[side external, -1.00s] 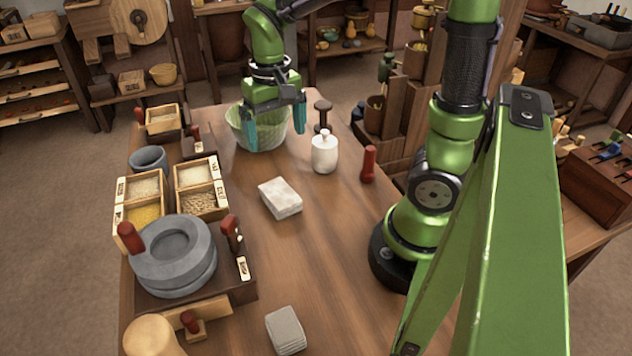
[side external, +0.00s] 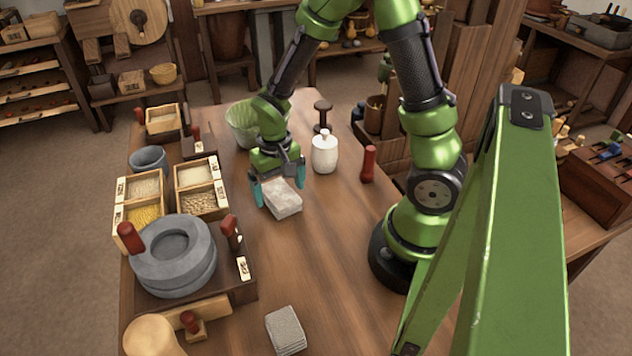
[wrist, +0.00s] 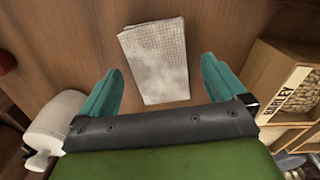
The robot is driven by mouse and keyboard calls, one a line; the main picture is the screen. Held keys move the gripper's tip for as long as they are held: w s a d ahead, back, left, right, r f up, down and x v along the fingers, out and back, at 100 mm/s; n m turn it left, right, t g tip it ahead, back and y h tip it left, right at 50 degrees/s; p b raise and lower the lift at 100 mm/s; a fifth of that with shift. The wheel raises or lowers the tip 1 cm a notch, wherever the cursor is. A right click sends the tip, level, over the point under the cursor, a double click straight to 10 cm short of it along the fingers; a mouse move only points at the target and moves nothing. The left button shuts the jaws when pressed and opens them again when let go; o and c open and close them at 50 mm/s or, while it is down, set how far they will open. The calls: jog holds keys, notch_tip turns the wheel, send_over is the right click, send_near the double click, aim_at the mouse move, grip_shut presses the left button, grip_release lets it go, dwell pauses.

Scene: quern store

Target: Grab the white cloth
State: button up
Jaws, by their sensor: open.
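The white cloth (side external: 283,203) lies folded in a flat block on the wooden table, right of the grain boxes. In the wrist view the cloth (wrist: 157,62) shows a waffle texture and some greyish marks, and it lies ahead of and between the two teal fingers. My gripper (side external: 278,188) is open and empty, just above the cloth's far end in the side view. In the wrist view my gripper (wrist: 163,88) has its fingers apart on either side of the cloth's near end. I cannot tell the exact height above it.
A white lidded jar (side external: 324,154) stands right of my gripper. A green basket (side external: 243,122) is behind it. Grain boxes (side external: 203,198) and a stone quern (side external: 173,262) line the left. A grey folded cloth stack (side external: 285,330) lies in front.

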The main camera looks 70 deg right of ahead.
jog(key=shift+f, duration=0.55)
